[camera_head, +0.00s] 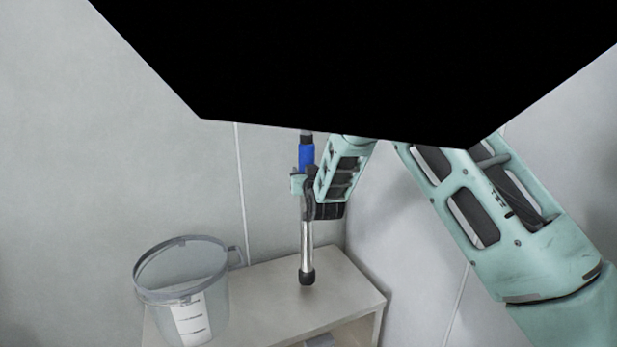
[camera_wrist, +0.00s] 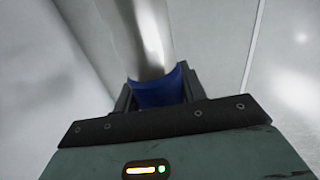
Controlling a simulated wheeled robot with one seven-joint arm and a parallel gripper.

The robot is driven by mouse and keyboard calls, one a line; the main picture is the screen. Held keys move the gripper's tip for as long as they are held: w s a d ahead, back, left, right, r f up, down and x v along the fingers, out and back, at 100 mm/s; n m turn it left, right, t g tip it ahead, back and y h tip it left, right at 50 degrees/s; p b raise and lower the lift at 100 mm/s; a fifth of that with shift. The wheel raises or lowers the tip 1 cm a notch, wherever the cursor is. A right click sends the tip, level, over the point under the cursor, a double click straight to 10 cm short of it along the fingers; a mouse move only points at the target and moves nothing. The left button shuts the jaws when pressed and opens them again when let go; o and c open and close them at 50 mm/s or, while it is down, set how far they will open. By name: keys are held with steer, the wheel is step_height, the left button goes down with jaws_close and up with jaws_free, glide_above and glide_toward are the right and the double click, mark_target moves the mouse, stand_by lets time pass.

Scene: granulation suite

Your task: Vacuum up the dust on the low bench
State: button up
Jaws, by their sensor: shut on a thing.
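The low bench (camera_head: 268,312) is pale grey and stands against the walls in the head view. My gripper (camera_head: 306,183) is shut on a vacuum wand (camera_head: 307,250), a metal tube with a blue grip and a dark tip. The wand is upright, and its tip is at or just above the bench top; I cannot tell whether it touches. In the wrist view the blue grip (camera_wrist: 157,90) sits between the jaws, with the metal tube running up from it. I cannot make out any dust on the bench top.
A clear bucket (camera_head: 184,285) with a grey rim and a white scale label stands at the bench's left end. Walls (camera_head: 80,180) close in behind the bench. A large black shape covers the top of the head view. The bench's right part is clear.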

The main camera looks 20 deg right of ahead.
steer(key=shift+w+r, duration=0.1)
steer(key=shift+w, duration=1.9)
steer(key=shift+b, duration=0.45)
step_height(320, 180, up, 8)
steer(key=p, duration=0.4)
